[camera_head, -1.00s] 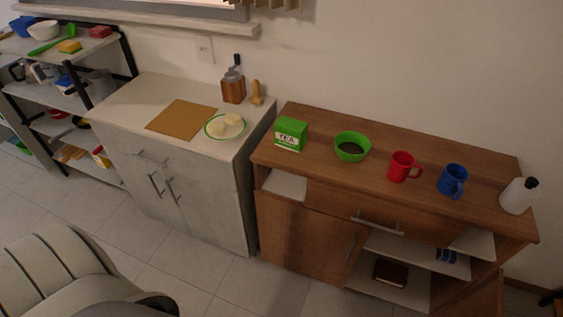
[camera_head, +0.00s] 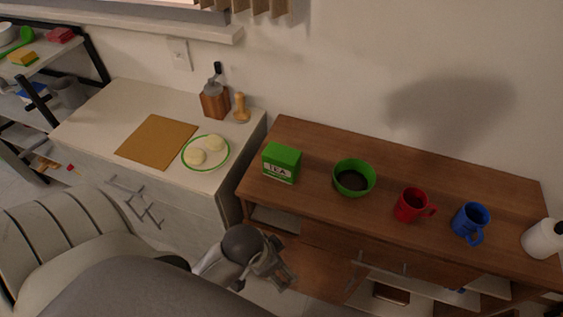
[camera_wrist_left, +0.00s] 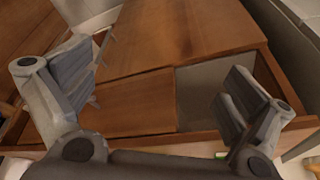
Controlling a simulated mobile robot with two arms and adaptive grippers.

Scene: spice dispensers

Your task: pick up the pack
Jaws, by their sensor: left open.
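The pack is a green and white tea box (camera_head: 282,163), standing upright at the left end of the brown wooden cabinet top (camera_head: 318,160). My left gripper (camera_head: 278,270) is in front of the cabinet, below and apart from the pack in the head view. In the left wrist view my left gripper (camera_wrist_left: 160,105) is open, its fingers spread wide with nothing between them, facing the cabinet front. A small green patch shows at that view's bottom edge; I cannot tell whether it is the pack. My right gripper is not in view.
A green bowl (camera_head: 353,178) with dark contents, a red mug (camera_head: 411,205), a blue mug (camera_head: 470,222) and a white bottle (camera_head: 543,239) stand to the pack's right. A light counter to the left, across a gap, holds a plate (camera_head: 206,152) and a board (camera_head: 157,140).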

